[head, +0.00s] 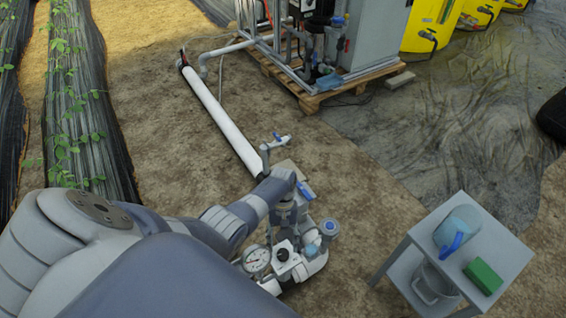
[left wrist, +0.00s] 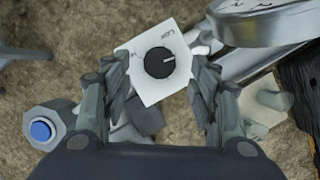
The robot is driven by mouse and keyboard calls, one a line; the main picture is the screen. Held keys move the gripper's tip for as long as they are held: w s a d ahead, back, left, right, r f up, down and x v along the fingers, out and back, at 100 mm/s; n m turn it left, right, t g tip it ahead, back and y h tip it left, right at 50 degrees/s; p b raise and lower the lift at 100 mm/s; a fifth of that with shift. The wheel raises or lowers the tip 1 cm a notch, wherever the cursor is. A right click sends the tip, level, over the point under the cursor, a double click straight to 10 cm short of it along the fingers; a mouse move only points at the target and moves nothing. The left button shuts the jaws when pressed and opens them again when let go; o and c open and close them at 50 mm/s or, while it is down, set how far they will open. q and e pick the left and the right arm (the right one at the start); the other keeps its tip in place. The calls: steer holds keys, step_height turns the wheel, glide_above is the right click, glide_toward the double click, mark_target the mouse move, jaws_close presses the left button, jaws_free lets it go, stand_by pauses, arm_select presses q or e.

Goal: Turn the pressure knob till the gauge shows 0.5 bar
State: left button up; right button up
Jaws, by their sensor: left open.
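The pressure knob is a black round knob (left wrist: 159,62) with a white pointer line, on a white square plate with small lettering. In the head view the knob (head: 284,254) sits on the valve assembly, just right of the round white gauge (head: 257,259). The gauge's needle is too small to read there. Only the gauge's rim and a strip of its face (left wrist: 262,12) show in the left wrist view. My left gripper (left wrist: 160,78) is open, with one finger on each side of the knob and a visible gap to it. My right gripper is in neither view.
A blue-capped fitting (head: 330,228) stands right of the knob. A white pipe (head: 222,118) runs back to the skid on a wooden pallet (head: 318,97). A grey side table (head: 410,240) with a jug (head: 457,229) and green block (head: 483,277) stands at right. Bare soil lies between.

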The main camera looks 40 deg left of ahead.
arm_select(q)
steer(key=v, duration=0.8)
stand_by(0.4)
